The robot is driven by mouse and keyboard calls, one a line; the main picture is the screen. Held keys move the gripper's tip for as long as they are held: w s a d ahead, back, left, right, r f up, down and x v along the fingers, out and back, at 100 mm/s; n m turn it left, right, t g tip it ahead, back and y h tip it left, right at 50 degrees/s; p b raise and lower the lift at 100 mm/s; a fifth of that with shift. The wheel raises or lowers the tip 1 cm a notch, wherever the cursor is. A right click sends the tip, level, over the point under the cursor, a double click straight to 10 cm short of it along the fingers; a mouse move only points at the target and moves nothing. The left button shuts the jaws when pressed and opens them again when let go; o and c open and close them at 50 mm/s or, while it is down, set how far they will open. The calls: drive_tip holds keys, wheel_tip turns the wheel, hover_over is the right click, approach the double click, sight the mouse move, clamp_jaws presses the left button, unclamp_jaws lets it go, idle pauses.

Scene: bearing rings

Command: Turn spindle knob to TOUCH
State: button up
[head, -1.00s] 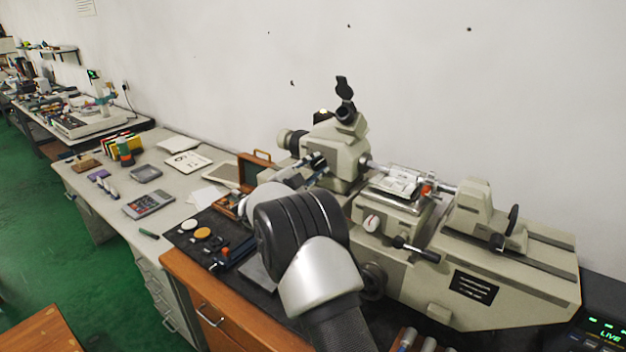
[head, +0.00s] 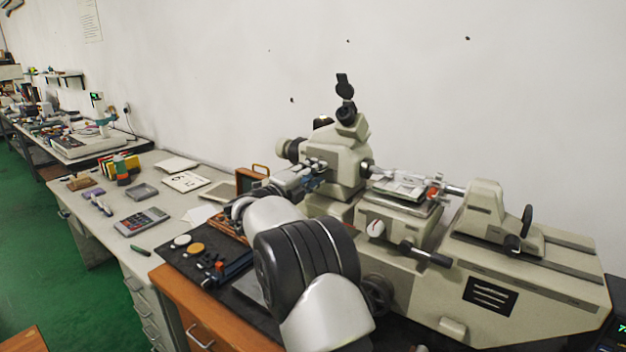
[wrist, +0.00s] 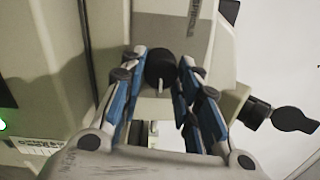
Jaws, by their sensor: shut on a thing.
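A black round knob (wrist: 161,69) with a pale pointer line sits on the cream machine housing in the wrist view. My gripper (wrist: 161,82) has its blue-sided fingers on either side of this knob and is shut on it. In the head view, my gripper (head: 312,180) is at the left front of the cream measuring machine's upright head (head: 340,163). My arm hides part of the machine's left front there, and the knob cannot be made out in that view. I cannot read any TOUCH marking around the knob.
A black mat (head: 181,257) with small parts lies left of my arm. A calculator (head: 141,221) lies on the grey desk.

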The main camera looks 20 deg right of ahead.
drive_tip(key=shift+m, duration=0.5)
drive_tip(key=o, duration=1.1)
drive_tip(key=shift+c, duration=0.2)
drive_tip(key=v, duration=1.2)
